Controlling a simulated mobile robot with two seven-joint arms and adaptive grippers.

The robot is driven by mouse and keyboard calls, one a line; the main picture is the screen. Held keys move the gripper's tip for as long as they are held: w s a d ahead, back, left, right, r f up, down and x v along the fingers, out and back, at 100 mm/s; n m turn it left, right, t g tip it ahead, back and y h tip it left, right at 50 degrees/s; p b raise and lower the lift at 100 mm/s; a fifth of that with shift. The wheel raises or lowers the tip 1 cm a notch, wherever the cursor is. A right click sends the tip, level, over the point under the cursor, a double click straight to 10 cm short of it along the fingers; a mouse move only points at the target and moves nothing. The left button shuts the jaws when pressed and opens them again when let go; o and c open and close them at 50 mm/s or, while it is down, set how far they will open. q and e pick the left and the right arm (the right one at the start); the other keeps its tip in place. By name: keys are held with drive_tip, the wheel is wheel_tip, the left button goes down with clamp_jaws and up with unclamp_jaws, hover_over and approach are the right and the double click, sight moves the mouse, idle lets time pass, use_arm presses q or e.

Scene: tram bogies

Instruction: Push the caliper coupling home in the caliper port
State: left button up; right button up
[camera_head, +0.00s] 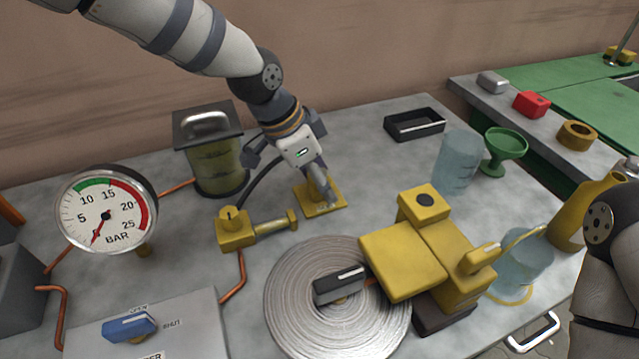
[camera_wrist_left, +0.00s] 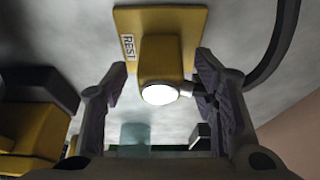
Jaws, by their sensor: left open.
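My left gripper (camera_head: 317,180) is open above a yellow rest plate (camera_head: 335,199) on the grey table. In the left wrist view the open fingers (camera_wrist_left: 163,95) stand on either side of a yellow block with a round, bright end (camera_wrist_left: 160,93), apparently the coupling at its rest, marked "REST". A black hose (camera_head: 262,180) runs to this spot. I cannot see finger contact. The yellow caliper (camera_head: 405,260) sits over the ribbed disc (camera_head: 310,290). A dark round opening (camera_head: 425,201) on its top block may be the port; I cannot tell for sure. My right gripper is out of view.
A yellow valve fitting (camera_head: 236,230) lies left of the rest. A pressure gauge (camera_head: 106,212) and lidded reservoir (camera_head: 215,165) stand at the left. A clear cup (camera_head: 457,160), green funnel (camera_head: 505,148) and black tray (camera_head: 414,125) stand at the back right.

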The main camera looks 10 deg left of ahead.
sight(329, 175)
use_arm(q)
drive_tip(key=shift+r, duration=0.1)
drive_tip(key=shift+c, duration=0.5)
drive_tip(key=c, duration=1.1)
drive_tip(key=shift+o, duration=0.2)
drive_tip(key=shift+r, duration=0.2)
drive_tip(key=r, duration=0.4)
drive_tip(key=shift+s+r+p, duration=0.2)
drive_tip(key=shift+s+p, duration=0.15)
drive_tip(key=shift+s, duration=0.05)
drive_tip(key=s+d+r+p, duration=0.2)
drive_tip(key=s+r, duration=0.6)
drive_tip(key=s, duration=0.4)
drive_tip(key=shift+s+d+p, duration=0.3)
drive_tip(key=shift+s+d, duration=0.1)
drive_tip(key=shift+d, duration=0.25)
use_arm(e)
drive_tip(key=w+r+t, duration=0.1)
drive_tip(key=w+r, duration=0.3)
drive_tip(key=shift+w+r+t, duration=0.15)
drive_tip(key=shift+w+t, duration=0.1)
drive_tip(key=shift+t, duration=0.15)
